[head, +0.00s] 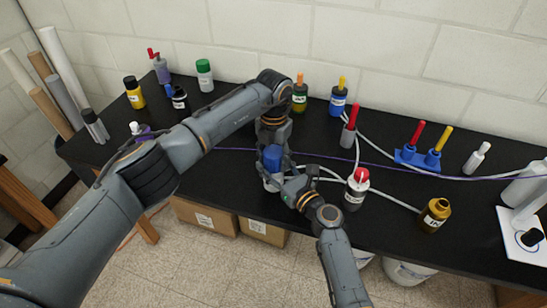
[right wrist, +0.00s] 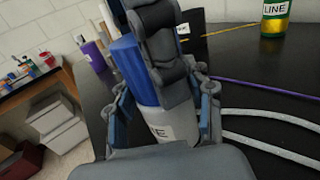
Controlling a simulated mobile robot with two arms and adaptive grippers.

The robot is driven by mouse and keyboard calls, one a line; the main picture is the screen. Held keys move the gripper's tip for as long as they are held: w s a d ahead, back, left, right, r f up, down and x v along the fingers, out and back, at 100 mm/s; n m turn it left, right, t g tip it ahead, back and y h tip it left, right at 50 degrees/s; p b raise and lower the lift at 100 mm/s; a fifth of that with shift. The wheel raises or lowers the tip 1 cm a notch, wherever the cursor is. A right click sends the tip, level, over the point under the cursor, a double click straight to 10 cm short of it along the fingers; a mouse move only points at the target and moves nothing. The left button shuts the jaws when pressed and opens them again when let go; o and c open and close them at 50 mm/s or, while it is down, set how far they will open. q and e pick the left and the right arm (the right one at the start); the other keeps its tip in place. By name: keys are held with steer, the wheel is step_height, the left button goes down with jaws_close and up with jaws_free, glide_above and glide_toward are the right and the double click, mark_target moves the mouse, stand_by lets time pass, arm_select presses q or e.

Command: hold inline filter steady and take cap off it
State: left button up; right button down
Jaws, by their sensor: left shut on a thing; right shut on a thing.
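The inline filter (right wrist: 176,124) has a pale body with a partly readable label and stands upright. Its blue cap (right wrist: 122,58) sits on top; the cap also shows in the head view (head: 272,157). My left gripper (head: 273,143) reaches down from above and is shut on the cap. Its fingers hide part of the cap in the right wrist view. My right gripper (right wrist: 163,108) is shut around the filter body, one finger on each side. In the head view, my right gripper (head: 281,184) covers much of the body.
A black bench (head: 230,170) carries several bottles. White tubing (head: 400,202) and a purple cable (head: 335,157) cross the bench. A blue holder (head: 415,158) stands further right.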

mark_target(273, 151)
arm_select(q)
steer(key=o, duration=1.3)
steer(key=shift+r, duration=0.1)
step_height(273, 151, up, 4)
steer(key=shift+r, duration=0.15)
steer(key=shift+c, duration=0.6)
step_height(273, 151, up, 2)
steer(key=m, duration=0.3)
steer(key=shift+r+m, duration=0.1)
steer(key=shift+m, duration=0.3)
steer(key=m, duration=0.1)
steer(key=r+m, duration=0.1)
steer(key=shift+m, duration=0.3)
steer(key=shift+f, duration=3.9)
